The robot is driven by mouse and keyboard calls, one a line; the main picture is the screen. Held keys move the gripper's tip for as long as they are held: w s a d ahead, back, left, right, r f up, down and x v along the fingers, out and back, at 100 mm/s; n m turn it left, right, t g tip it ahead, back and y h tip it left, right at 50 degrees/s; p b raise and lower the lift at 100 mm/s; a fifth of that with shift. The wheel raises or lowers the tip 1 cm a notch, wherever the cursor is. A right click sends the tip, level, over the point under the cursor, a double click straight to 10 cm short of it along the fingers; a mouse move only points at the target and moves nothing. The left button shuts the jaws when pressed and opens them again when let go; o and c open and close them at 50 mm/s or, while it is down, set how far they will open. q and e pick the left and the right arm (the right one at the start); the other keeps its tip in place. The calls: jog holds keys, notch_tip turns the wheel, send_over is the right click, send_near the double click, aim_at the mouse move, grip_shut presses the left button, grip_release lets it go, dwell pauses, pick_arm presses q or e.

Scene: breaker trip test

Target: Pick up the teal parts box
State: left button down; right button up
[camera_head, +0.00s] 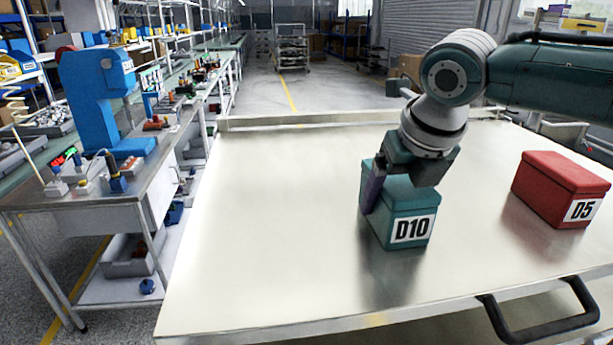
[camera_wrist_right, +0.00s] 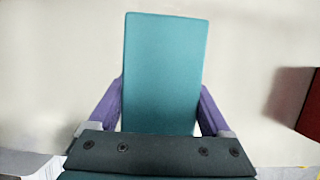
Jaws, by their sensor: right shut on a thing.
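The teal parts box (camera_head: 408,222), labelled D10, sits on the metal table in the head view. My right gripper (camera_head: 378,190) comes down over it from above, with one purple finger against the box's left side. In the right wrist view the teal box (camera_wrist_right: 164,70) lies between the two purple fingers of my right gripper (camera_wrist_right: 160,112), which is shut on it. The far finger is hidden in the head view. I cannot tell whether the box is lifted off the table. My left gripper is not in view.
A red box (camera_head: 558,188) labelled D5 stands to the right of the teal box, and its edge shows in the wrist view (camera_wrist_right: 300,105). The table top (camera_head: 270,230) is clear on the left. A black handle (camera_head: 540,325) is on the near edge. A workbench with a blue press (camera_head: 90,95) stands left.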

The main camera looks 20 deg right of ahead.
jog(key=c, duration=0.7)
jog(key=shift+c, duration=0.5)
jog(key=shift+r, duration=0.15)
